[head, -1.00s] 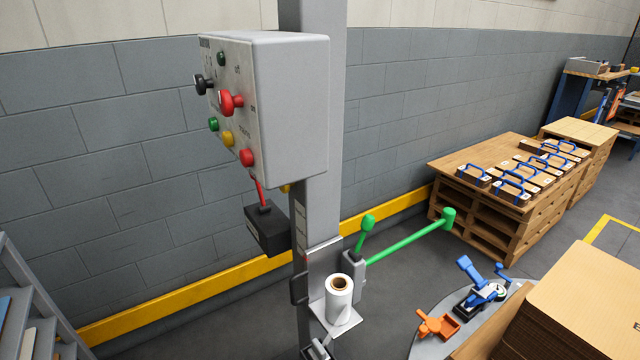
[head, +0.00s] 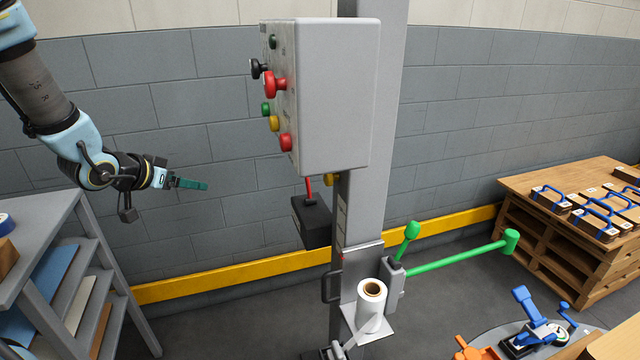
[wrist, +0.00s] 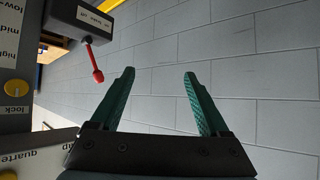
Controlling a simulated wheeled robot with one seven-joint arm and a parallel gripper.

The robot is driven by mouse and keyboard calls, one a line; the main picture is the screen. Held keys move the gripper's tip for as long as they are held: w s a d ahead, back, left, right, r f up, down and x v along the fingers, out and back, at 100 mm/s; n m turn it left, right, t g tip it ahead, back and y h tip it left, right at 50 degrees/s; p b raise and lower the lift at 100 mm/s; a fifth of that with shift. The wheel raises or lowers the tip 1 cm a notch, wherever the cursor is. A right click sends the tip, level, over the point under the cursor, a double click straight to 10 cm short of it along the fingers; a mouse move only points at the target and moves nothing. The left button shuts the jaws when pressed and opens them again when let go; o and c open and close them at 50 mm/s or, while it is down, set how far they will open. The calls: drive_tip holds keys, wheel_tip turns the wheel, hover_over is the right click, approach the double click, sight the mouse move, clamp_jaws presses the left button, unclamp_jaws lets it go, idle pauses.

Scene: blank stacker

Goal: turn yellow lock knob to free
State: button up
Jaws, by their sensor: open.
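The yellow lock knob (wrist: 17,88) shows at the left edge of the wrist view, on a dark plate with the word "lock" below it. In the head view a yellow knob (head: 331,180), which appears to be the same one, sits under the grey control box and is partly hidden. My gripper (head: 204,186) is left of the control box in the head view, pointing right, apart from everything. In the wrist view its green fingers (wrist: 158,78) are spread with nothing between them. The knob lies left of the fingers there.
The grey control box (head: 338,95) carries several buttons and knobs, including a yellow button (head: 273,123). A black box (head: 312,222) with a red lever (wrist: 97,74) hangs below. A grey shelf (head: 62,225) stands below my arm. Free air lies between my gripper and the box.

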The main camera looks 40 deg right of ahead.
drive_tip(key=s+d+f+m+g+h, duration=0.1)
drive_tip(key=s+d+m+g+h, duration=0.35)
drive_tip(key=s+d, duration=0.4)
drive_tip(key=m+g+h+b, duration=0.1)
drive_tip(key=m+g+h, duration=0.2)
drive_tip(key=g, duration=0.5)
approach(325, 178)
drive_tip(key=shift+t, duration=0.25)
drive_tip(key=p+x, duration=0.1)
drive_tip(key=x, duration=0.7)
drive_tip(key=shift+s+p, duration=0.25)
drive_tip(key=shift+p, duration=0.1)
clamp_jaws()
